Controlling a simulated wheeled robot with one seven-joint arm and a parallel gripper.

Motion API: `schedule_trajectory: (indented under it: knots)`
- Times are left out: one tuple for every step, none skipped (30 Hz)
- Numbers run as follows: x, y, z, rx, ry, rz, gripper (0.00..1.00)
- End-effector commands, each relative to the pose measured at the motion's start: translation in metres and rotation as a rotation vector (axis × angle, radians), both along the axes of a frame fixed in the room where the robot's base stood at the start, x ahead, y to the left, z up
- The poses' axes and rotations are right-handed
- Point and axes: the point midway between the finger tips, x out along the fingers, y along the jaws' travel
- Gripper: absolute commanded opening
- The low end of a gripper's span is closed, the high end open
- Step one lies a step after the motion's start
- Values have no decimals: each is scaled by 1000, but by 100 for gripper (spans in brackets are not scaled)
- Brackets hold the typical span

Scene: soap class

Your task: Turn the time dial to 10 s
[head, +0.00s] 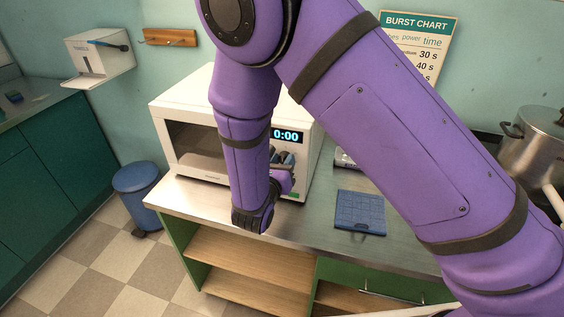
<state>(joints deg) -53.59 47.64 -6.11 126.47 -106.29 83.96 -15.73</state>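A white microwave (178,105) stands on the counter, its dark-windowed door on the left and its control panel on the right. The display (286,136) on the panel reads 0:00. My purple arm crosses in front of the microwave and covers part of the door and panel. My gripper (283,160) is at the panel, just below the display. Its grey fingers are small and partly hidden by my wrist, so I cannot tell whether they are open or shut, or touching a dial. No dial shows clearly. A green button (293,195) shows low on the panel.
A blue mat (360,212) lies on the counter (315,222) to the right. A steel pot (535,145) stands at far right. A burst chart (425,45) hangs behind my arm. A blue bin (137,190) stands on the floor at left.

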Motion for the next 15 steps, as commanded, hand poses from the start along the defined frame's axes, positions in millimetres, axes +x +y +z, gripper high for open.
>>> schedule_trajectory:
  knots:
    - [0, 0, 0, 0, 0, 0, 26]
    - [0, 0, 0, 0, 0, 0, 19]
    - [0, 0, 0, 0, 0, 0, 13]
    - [0, 0, 0, 0, 0, 0, 13]
    - [0, 0, 0, 0, 0, 0, 13]
    - [0, 0, 0, 1, 0, 0, 13]
    - [0, 0, 0, 2, -1, 0, 13]
    - [0, 0, 0, 5, -1, 0, 13]
    - [0, 0, 0, 10, -3, 0, 13]
    - [0, 0, 0, 15, -6, 0, 13]
    - [0, 0, 0, 23, -8, 0, 13]
    - [0, 0, 0, 35, -12, -1, 13]
    - [0, 0, 0, 46, -16, -1, 13]
    - [0, 0, 0, 58, -21, 0, 13]
    - [0, 0, 0, 77, -27, 0, 13]
